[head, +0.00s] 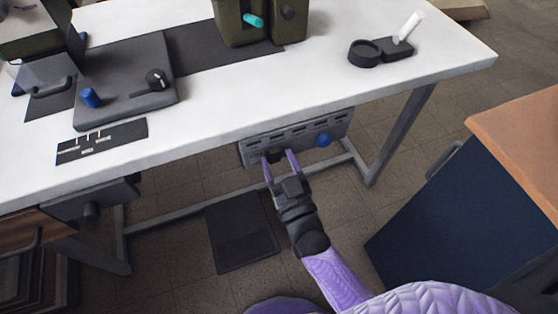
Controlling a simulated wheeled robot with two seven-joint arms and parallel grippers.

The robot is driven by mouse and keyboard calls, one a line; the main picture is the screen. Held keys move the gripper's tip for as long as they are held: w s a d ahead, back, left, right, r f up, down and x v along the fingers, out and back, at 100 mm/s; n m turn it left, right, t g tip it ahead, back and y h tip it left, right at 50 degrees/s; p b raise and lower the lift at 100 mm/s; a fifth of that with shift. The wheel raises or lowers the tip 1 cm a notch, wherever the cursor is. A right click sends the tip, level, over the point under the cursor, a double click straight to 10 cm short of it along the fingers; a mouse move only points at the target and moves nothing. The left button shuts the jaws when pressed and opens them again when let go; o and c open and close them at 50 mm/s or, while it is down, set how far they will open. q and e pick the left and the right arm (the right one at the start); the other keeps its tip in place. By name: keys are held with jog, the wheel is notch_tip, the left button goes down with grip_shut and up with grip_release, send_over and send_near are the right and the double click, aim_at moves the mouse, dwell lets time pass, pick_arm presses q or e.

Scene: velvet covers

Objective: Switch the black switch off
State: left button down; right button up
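A grey control panel (338,125) is mounted under the front edge of the white table, with a row of dark slots along it. A small black part, seemingly the black switch (275,155), shows at its lower left and is partly hidden by my gripper. Whether it is on or off cannot be told. My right gripper (280,157) is at the panel with its two purple fingers apart, one on each side of the black part. Contact with it cannot be made out. My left gripper is not in view.
The white table (220,110) bears a grey plate device (130,75), a green machine (240,25) and a black round holder (364,53). A blue knob (322,140) sits on the panel's right. A blue cabinet (450,210) stands right of my arm; a dark pedal (240,235) lies below.

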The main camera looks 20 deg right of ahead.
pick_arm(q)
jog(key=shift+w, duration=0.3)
pick_arm(e)
jog(key=shift+o, duration=0.2)
jog(key=shift+s, duration=0.2)
pick_arm(q)
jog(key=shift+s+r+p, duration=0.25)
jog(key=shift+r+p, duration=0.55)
jog(key=shift+p, duration=0.1)
pick_arm(e)
jog(key=v, duration=0.9)
jog(key=shift+s, duration=0.3)
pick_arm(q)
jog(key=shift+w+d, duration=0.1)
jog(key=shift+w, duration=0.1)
pick_arm(e)
jog(key=shift+f, duration=0.1)
